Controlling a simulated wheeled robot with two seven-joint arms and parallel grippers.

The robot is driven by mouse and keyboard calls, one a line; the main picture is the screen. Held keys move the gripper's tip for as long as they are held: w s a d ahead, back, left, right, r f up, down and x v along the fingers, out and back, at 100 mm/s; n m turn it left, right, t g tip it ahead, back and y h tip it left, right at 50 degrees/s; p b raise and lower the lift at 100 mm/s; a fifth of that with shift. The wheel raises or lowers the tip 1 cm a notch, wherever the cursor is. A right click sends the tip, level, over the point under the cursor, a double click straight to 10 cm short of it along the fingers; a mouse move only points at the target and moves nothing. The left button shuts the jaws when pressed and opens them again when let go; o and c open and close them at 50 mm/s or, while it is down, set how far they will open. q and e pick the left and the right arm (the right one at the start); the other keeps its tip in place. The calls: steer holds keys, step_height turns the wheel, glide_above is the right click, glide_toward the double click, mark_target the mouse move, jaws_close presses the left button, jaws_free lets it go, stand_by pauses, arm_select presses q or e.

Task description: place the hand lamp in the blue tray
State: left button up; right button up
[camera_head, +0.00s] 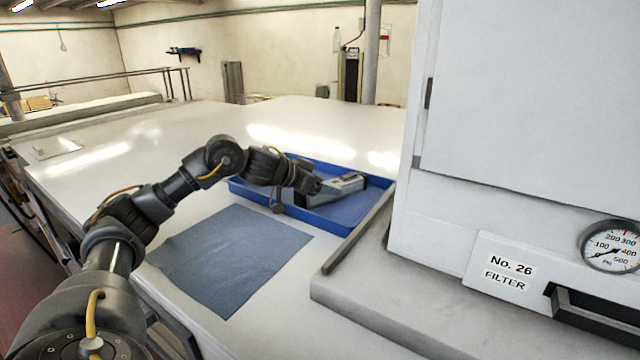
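The hand lamp (345,187), a grey boxy thing, lies at a slant in the blue tray (359,223) on the white table. My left gripper (293,195) is over the tray's left part, at the lamp's near left end, and covers part of that end. One dark finger hangs down left of the lamp with a gap of blue between them, and the other side of the gripper is close to the lamp. The fingers look spread; whether one touches the lamp cannot be told. My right gripper is not in view.
A blue-grey cloth (230,258) lies flat in front of the tray. A white cabinet (525,100) with a gauge (611,247) and a filter label stands on a grey base (375,285) close to the tray's right. The white table (255,125) is clear behind the tray.

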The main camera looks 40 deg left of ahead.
arm_select(q)
steer(key=shift+s+a, duration=0.1)
steer(key=shift+a, duration=0.05)
steer(key=shift+a, duration=0.1)
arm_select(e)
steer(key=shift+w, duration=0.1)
arm_select(q)
steer(key=shift+s+a+r, duration=0.15)
steer(key=shift+r, duration=0.05)
steer(key=v, duration=0.1)
steer(key=b+v, duration=0.1)
steer(key=v, duration=0.1)
steer(key=b+v, duration=0.1)
steer(key=shift+s+a+f, duration=0.2)
steer(key=shift+s+a, duration=0.05)
steer(key=shift+a, duration=0.05)
steer(key=b+v, duration=0.1)
steer(key=v, duration=0.3)
steer(key=b+v, duration=0.1)
steer(key=v, duration=0.3)
steer(key=shift+a+f, duration=0.1)
steer(key=shift+a, duration=0.1)
steer(key=shift+d, duration=0.15)
steer(key=shift+w+d+r, duration=0.2)
steer(key=shift+d, duration=0.15)
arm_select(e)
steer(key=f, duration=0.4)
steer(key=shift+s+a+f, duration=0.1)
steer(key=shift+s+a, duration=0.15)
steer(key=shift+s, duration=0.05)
